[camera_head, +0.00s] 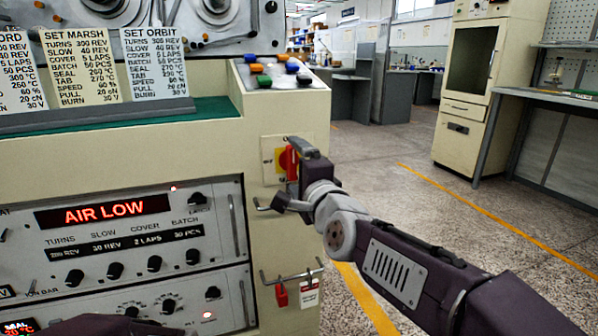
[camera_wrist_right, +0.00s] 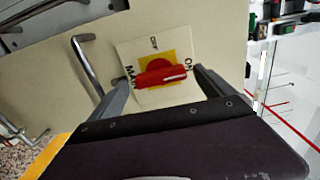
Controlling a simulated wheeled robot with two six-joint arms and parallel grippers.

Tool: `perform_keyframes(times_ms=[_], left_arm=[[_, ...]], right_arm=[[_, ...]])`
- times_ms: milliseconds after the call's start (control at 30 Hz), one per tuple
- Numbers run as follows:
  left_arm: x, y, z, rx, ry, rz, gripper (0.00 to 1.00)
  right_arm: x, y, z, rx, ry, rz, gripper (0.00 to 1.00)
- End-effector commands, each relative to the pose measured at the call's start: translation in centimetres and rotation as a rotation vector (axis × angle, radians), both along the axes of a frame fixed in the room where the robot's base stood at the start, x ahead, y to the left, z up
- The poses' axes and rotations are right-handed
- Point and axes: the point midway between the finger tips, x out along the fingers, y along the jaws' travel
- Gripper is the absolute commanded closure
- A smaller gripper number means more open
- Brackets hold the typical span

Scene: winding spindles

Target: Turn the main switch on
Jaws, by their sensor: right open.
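A dark purple part of mine shows at the bottom left; no left fingers show.
A metal bar handle (camera_head: 270,204) sticks out just below the switch. A lower rail (camera_head: 292,275) carries a red tag. Coloured buttons (camera_head: 275,76) sit above. The display (camera_head: 102,212) reads AIR LOW. Open floor (camera_head: 400,190) lies to the right.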

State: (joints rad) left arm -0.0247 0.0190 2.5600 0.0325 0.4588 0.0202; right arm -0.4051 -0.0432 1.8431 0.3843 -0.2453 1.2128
Motion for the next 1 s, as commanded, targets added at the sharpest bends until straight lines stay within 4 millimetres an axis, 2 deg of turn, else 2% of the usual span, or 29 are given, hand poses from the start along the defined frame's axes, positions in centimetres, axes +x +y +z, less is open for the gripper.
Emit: perform_keyframes(times_ms=[167,300,333,400,533,667,1000], left_arm=[[0.0,0.0,1.1,0.0,0.0,0.0,0.64],[0.0,0.0,2.5,0.0,0.0,0.0,0.64],[0.0,0.0,4.0,0.0,0.001,0.0,0.64],[0.0,0.0,5.7,0.0,0.0,0.0,0.64],[0.0,0.0,7.4,0.0,0.0,0.0,0.64],[0.0,0.0,8.0,0.0,0.0,0.0,0.64],[0.0,0.0,8.0,0.0,0.0,0.0,0.64]], right_arm=[[-2.9,-0.9,0.5,0.001,-0.002,0.002,0.07],[-6.7,-2.2,0.7,0.003,-0.001,0.001,0.07],[-6.7,-2.2,1.1,-0.003,0.004,-0.003,0.07],[-7.0,-2.4,1.1,-0.004,0.006,-0.007,0.07],[-7.8,-2.6,0.7,-0.003,0.005,-0.005,0.07],[-8.3,-2.7,0.3,0.0,0.002,-0.001,0.07],[-8.3,-2.8,0.1,0.001,0.0,-0.003,0.07]])
